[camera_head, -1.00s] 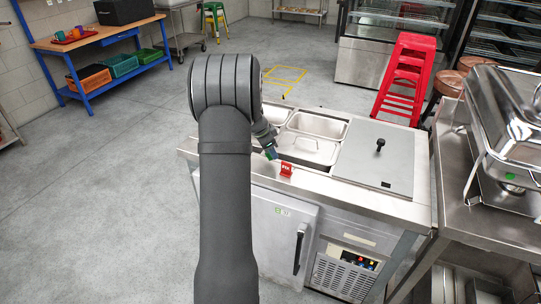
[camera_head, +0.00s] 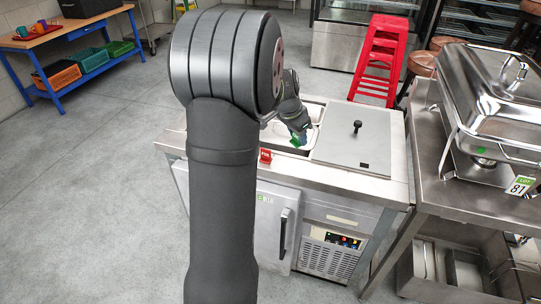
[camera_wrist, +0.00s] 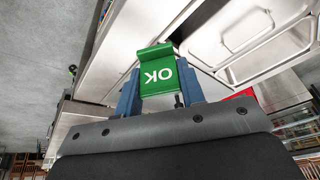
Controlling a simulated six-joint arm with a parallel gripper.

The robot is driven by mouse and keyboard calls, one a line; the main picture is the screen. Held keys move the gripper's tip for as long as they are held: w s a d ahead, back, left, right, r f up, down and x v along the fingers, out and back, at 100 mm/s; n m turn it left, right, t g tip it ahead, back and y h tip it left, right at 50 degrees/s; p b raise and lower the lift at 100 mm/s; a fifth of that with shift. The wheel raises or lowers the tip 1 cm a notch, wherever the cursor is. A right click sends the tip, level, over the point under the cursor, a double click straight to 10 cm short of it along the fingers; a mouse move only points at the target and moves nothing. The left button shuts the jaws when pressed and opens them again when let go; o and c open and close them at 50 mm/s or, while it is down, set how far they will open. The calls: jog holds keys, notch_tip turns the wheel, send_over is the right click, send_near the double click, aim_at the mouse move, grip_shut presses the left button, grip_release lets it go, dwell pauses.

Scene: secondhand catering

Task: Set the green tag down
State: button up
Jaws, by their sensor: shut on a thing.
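The green tag (camera_wrist: 158,72) with white "OK" lettering is held between the two blue fingers of my gripper (camera_wrist: 159,92) in the wrist view. In the head view the green tag (camera_head: 295,142) shows as a small green patch at the tip of my gripper (camera_head: 297,138). It is above the steel counter (camera_head: 378,187), near the pans and left of the grey lid. I cannot tell whether the tag touches anything beneath it. A red tag (camera_head: 266,156) stands on the counter's front ledge, left of my gripper.
A grey lid (camera_head: 352,140) with a black knob covers the counter's right part. A chafing dish (camera_head: 490,95) with a "LOT 81" card stands on the steel table at right. Red stools (camera_head: 380,55) stand behind. The counter's front ledge right of the red tag is clear.

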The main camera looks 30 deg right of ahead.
jog(key=s+d+n, duration=0.3)
jog(key=s+d, duration=0.2)
jog(key=s, duration=0.6)
send_over(301, 165)
jog(key=a, duration=0.1)
jog(key=shift+y, duration=0.4)
jog(key=f, duration=0.7)
jog(key=shift+s, duration=0.2)
jog(key=shift+f, duration=2)
jog(key=shift+f, duration=0.1)
jog(key=o, duration=1)
jog(key=v, duration=1.2)
